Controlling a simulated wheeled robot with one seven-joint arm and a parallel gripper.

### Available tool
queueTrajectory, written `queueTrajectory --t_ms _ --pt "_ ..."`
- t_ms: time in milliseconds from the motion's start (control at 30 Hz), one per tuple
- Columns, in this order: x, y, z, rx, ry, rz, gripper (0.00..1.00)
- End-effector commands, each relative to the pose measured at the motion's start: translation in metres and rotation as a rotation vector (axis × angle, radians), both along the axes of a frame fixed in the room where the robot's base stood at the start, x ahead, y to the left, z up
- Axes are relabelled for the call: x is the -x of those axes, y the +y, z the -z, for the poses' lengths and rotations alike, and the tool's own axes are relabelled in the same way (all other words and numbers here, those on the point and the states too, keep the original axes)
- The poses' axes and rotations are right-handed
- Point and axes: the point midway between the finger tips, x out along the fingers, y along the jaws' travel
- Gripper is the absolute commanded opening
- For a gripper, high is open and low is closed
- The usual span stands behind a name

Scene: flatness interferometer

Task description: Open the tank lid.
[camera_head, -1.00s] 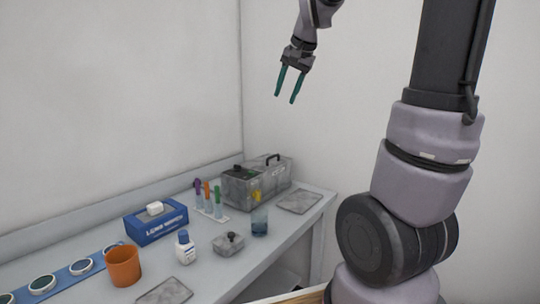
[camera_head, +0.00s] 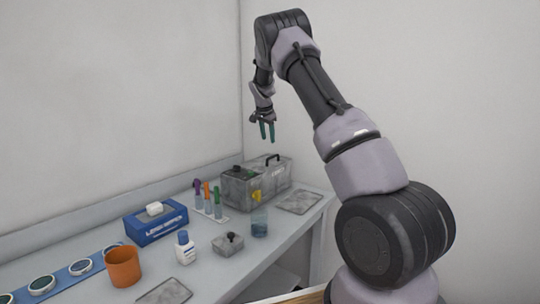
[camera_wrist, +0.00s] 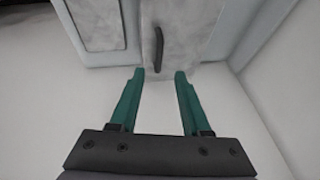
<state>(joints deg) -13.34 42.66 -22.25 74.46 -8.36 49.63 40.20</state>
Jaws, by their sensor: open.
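The grey metal tank (camera_head: 258,188) stands at the back right of the bench. Its lid has a black bar handle (camera_head: 272,159) towards the back wall. In the wrist view the lid (camera_wrist: 190,30) lies beyond my fingertips, with the dark handle (camera_wrist: 158,48) upright in the picture, in line with the gap between the fingers. My gripper (camera_head: 267,138) is above the tank, pointing down, with its green fingers apart and empty. The wrist view also shows the open fingers (camera_wrist: 160,76). The lid looks shut.
A rack of coloured-top tubes (camera_head: 209,205), a blue-liquid beaker (camera_head: 259,225) and a small grey box with a knob (camera_head: 228,244) stand near the tank. A flat grey plate (camera_head: 299,202) lies to its right. Walls close in behind and right.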

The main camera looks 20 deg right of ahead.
Motion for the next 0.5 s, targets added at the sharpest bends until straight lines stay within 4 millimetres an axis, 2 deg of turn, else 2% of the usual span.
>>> queueTrajectory --t_ms 500 --pt "-0.031 -0.018 0.079 -0.001 0.002 -0.001 0.47"
